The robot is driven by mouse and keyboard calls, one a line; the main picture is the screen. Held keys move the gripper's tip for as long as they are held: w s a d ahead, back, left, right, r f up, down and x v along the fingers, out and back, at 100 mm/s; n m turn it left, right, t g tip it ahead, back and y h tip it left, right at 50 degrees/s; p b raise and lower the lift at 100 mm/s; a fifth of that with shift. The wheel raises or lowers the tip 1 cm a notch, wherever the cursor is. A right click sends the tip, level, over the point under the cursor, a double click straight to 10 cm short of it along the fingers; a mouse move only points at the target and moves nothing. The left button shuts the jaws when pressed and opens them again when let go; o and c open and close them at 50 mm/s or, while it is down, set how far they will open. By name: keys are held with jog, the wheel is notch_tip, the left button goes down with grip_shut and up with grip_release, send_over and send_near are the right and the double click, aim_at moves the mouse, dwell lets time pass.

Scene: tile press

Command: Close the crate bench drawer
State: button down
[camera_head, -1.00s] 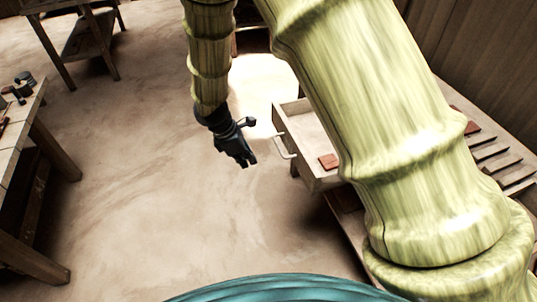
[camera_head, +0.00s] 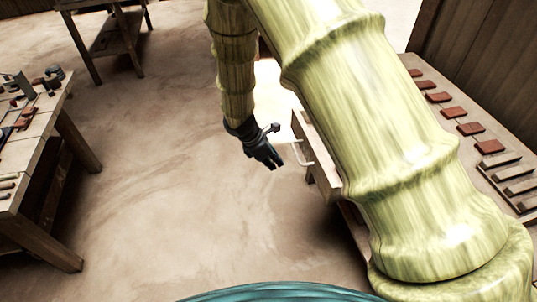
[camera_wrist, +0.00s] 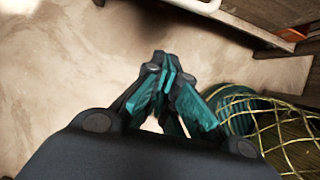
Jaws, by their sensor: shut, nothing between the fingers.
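The crate bench drawer shows its wooden front (camera_head: 322,170) and pale bar handle (camera_head: 301,153) left of my arm in the head view. My arm hides the inside, so I cannot tell how far out it stands. My gripper (camera_head: 273,164) is shut and empty, pointing downward. It hangs just left of the handle in the picture, apart from it. In the wrist view my closed fingertips (camera_wrist: 168,62) are over bare floor. The handle (camera_wrist: 197,4) and a wooden edge, likely the drawer front (camera_wrist: 245,27), cross the top of that view.
A work table (camera_head: 38,150) with tools stands at the left, another table (camera_head: 108,30) at the back left. The floor (camera_head: 180,190) between is clear.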

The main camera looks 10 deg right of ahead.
jog(key=shift+w+d+r+p, duration=0.15)
jog(key=shift+d+p, duration=0.25)
jog(key=shift+d, duration=1.65)
jog(key=shift+r, duration=0.1)
